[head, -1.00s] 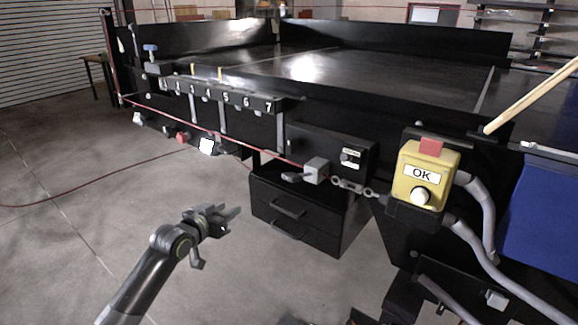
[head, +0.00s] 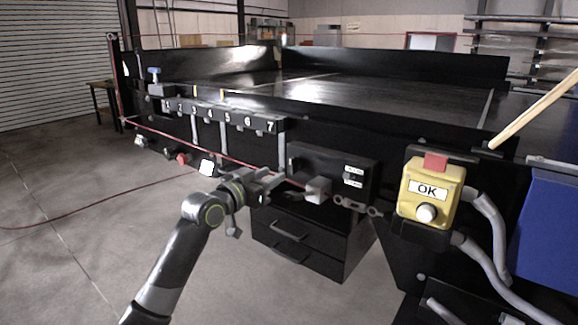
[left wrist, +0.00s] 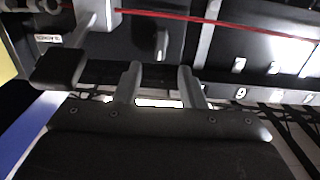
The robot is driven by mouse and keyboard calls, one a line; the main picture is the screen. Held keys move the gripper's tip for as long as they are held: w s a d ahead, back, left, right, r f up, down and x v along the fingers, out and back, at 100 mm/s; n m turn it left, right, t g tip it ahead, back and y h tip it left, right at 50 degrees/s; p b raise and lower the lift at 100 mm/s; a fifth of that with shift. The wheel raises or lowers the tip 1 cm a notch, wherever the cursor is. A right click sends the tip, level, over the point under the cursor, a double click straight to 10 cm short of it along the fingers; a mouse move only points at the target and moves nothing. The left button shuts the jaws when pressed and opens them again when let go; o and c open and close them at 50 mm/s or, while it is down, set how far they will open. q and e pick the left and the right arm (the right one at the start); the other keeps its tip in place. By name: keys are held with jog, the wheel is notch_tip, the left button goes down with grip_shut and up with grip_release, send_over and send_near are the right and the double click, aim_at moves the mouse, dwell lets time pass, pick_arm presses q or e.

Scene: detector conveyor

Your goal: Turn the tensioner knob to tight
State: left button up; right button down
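A black box (head: 305,158) on the conveyor's front side carries two small white labels (head: 354,170) at its right end. A small dark knob (head: 348,177) seems to sit between them; its setting is too small to read. My left gripper (head: 276,183) is just left of and below this box, pointing right, apart from the knob. In the left wrist view its two fingers (left wrist: 162,88) stand apart with nothing between them. That view also shows a white label (left wrist: 47,37) at the left and a dark block (left wrist: 58,68) I cannot identify surely. My right gripper is not in view.
A grey block (head: 318,190) on the red cord is close to my left gripper's tips. A yellow OK button box (head: 428,190) is at the right, with grey conduits. Black drawers (head: 295,245) stand below.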

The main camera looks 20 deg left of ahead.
aim_at(290, 165)
pick_arm(q)
jog(key=x, duration=0.8)
jog(key=shift+w, duration=0.15)
